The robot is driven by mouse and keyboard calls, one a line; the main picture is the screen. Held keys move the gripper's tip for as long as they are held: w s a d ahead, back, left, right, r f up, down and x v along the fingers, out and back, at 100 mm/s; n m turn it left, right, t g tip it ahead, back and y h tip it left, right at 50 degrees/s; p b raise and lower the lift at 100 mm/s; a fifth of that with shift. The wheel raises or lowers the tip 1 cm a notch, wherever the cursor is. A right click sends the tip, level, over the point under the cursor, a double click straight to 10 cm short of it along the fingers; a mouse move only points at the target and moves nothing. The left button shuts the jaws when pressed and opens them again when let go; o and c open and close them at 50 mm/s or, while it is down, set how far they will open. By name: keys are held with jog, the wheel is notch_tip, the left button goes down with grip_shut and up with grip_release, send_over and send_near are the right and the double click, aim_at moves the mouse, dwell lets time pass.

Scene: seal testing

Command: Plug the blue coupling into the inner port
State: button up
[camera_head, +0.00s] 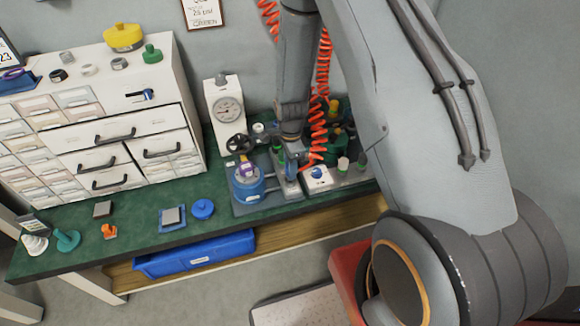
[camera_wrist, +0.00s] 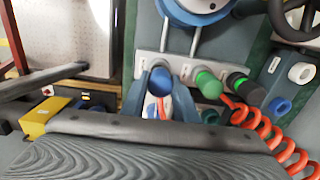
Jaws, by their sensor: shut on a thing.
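The blue coupling (camera_wrist: 159,82) is between the two fingers of my gripper (camera_wrist: 160,95) in the wrist view, its rounded blue end showing. In the head view my gripper (camera_head: 291,166) is low over the test rig, right of the blue vessel (camera_head: 247,187). A pale port strip (camera_wrist: 172,62) lies just beyond the coupling in the wrist view. A green-ended fitting (camera_wrist: 207,84) and a dark fitting with a green band (camera_wrist: 238,82) stand along it to the right. The inner port itself is hidden or not distinguishable. I cannot tell whether the coupling touches the strip.
An orange coiled hose (camera_head: 321,100) hangs close beside my arm. A gauge stand (camera_head: 225,112) and black handwheel (camera_head: 238,144) are behind left. The green bench (camera_head: 130,255) is clearer at front left.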

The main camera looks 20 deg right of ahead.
jog(key=shift+f+b, duration=0.45)
jog(key=shift+f, duration=0.45)
jog(key=o, duration=1.2)
jog(key=shift+r, duration=0.15)
notch_tip(320, 180, up, 6)
jog(key=shift+b, duration=0.75)
jog(key=shift+s+r, duration=0.1)
jog(key=shift+r, duration=0.7)
jog(key=shift+r, duration=0.25)
jog(key=s+r+n, duration=0.8)
jog(key=r+n, duration=0.1)
jog(key=s+r+n+t, duration=0.1)
jog(key=s+r+n, duration=0.7)
jog(key=s+r, duration=0.1)
jog(key=shift+a+n, duration=0.1)
jog(key=shift+n, duration=0.3)
